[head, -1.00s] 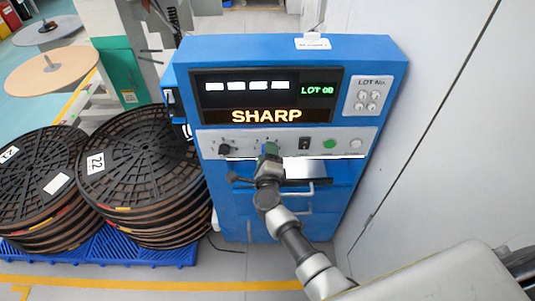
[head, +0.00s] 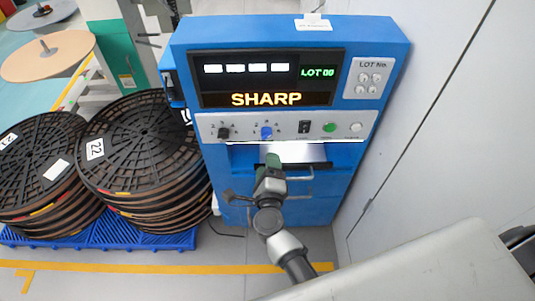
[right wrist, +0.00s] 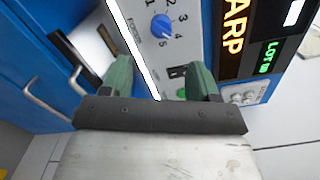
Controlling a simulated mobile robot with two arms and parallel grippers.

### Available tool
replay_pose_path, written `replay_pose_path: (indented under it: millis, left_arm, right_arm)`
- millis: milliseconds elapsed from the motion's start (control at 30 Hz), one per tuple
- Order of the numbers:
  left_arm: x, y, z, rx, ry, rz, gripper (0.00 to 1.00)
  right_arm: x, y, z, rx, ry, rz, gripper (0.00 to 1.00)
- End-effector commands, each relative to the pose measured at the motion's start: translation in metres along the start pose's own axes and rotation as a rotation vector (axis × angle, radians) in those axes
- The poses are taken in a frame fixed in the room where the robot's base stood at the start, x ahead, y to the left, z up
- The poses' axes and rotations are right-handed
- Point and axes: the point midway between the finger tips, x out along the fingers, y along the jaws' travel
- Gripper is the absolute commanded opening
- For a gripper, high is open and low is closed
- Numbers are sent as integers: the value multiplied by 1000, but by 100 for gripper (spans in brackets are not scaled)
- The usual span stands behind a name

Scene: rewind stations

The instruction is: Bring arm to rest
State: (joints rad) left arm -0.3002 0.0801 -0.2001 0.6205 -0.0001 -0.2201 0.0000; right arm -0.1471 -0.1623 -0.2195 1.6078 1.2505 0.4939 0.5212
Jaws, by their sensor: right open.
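My right gripper (head: 272,160) is in front of the blue machine (head: 190,62), just below its control panel (head: 290,126). In the right wrist view the two green fingers of the right gripper (right wrist: 160,78) stand apart with nothing between them. The blue knob (head: 266,133) on the panel is uncovered in the head view and also shows in the right wrist view (right wrist: 162,26), beyond the fingers and apart from them. The machine's display reads SHARP, with a green LOT line. My left gripper is not in view.
Stacks of black reels (head: 140,148) stand on a blue pallet (head: 150,240) left of the machine. A pale wall (head: 440,130) closes off the right side. Yellow tape (head: 130,268) crosses the floor in front. Drawer handles (right wrist: 45,95) stick out of the machine's front.

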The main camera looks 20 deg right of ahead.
Motion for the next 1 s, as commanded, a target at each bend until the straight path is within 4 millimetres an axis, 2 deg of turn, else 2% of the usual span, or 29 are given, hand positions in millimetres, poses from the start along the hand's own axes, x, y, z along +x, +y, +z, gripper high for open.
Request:
replay_pose_path:
  millis: [133, 667, 767, 833, 933, 1000]
  left_arm:
    - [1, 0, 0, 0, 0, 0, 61]
    - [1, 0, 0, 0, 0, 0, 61]
    - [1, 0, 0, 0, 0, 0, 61]
    - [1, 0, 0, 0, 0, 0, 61]
    - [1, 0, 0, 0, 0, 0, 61]
    - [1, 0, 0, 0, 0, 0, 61]
  right_arm:
    - [-7, 0, 0, 1, 1, 0, 61]
    - [-8, 2, 0, -11, -3, 4, 61]
    - [-13, 24, -5, -113, -37, 43, 61]
    - [-22, 55, -13, -258, -89, 101, 61]
    - [-46, 115, -34, -535, -206, 224, 61]
    - [-71, 159, -55, -738, -307, 324, 61]
